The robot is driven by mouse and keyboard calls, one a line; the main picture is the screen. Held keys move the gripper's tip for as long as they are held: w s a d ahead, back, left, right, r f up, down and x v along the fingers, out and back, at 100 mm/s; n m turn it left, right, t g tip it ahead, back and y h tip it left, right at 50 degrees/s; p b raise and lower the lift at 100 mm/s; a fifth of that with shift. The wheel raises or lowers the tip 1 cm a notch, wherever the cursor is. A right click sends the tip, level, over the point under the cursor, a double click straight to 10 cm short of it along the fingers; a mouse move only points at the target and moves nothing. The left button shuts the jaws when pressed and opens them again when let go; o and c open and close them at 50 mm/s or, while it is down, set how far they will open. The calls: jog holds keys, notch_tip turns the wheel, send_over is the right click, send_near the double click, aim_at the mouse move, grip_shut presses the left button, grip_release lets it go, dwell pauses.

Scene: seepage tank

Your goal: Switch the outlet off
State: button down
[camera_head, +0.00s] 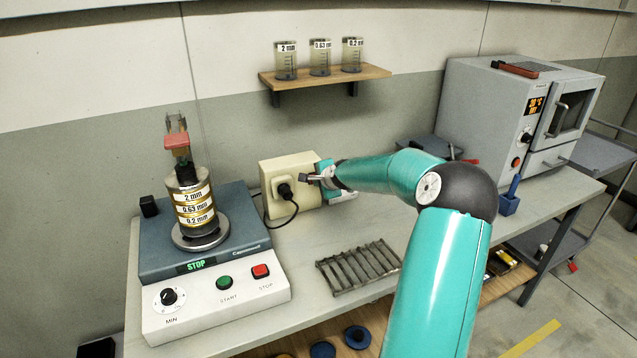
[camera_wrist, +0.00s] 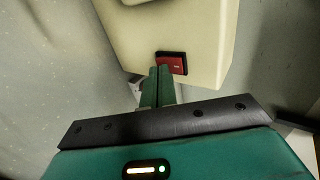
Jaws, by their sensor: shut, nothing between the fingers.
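The outlet is a cream box (camera_head: 283,175) on the wall at the back of the bench, with a black plug (camera_head: 285,191) and cable in its front. In the wrist view the outlet box (camera_wrist: 190,30) fills the top centre, and its red rocker switch (camera_wrist: 172,63) in a black frame sits near the lower edge. My gripper (camera_head: 312,178) is at the right side of the outlet in the head view. In the wrist view my gripper (camera_wrist: 160,72) is shut and empty, its fingertips just beside the left edge of the switch. I cannot tell whether they touch it.
A sieve shaker (camera_head: 205,255) with a stack of labelled sieves (camera_head: 190,200) stands left of the outlet. A metal rack (camera_head: 358,268) lies on the bench in front. An oven (camera_head: 515,115) stands at the right. A shelf with three cups (camera_head: 330,77) hangs above.

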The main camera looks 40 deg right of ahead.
dwell(0.3)
jog(key=shift+w+f+t+h, duration=0.15)
jog(key=shift+f+t+h, duration=0.1)
jog(key=shift+t, duration=0.5)
jog(key=shift+w+f+t+h, duration=0.15)
jog(key=shift+f+t, duration=0.1)
jog(key=shift+t, duration=0.5)
jog(key=shift+s+d, duration=0.1)
jog(key=shift+r, duration=0.15)
